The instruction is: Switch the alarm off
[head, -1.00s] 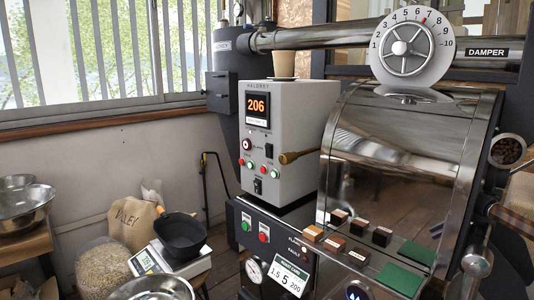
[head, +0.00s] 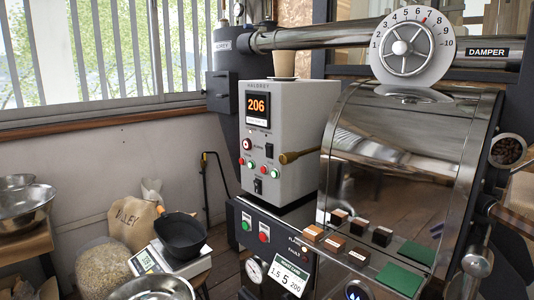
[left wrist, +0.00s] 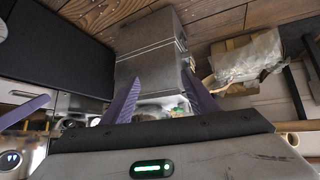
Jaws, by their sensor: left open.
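The grey control box (head: 279,137) stands on the black roaster cabinet in the head view. Its orange display (head: 257,105) reads 206. Below the display are a round red control (head: 247,144), a dark rocker switch (head: 268,150), several small red and green buttons or lamps and a lower black switch (head: 258,187). The lettering beside them is too small to read surely, so I cannot tell which one is the alarm's. My left gripper (left wrist: 161,77) shows only in the left wrist view, with its purple fingers apart and a grey box-like body (left wrist: 148,65) beyond them. My right gripper is not seen.
A wooden-handled lever (head: 297,156) sticks out between the control box and the shiny roaster drum (head: 400,165). A paper cup (head: 284,64) stands on the box. A scale (head: 145,262) with a black pan, a sack (head: 130,222) and metal bowls are at the left.

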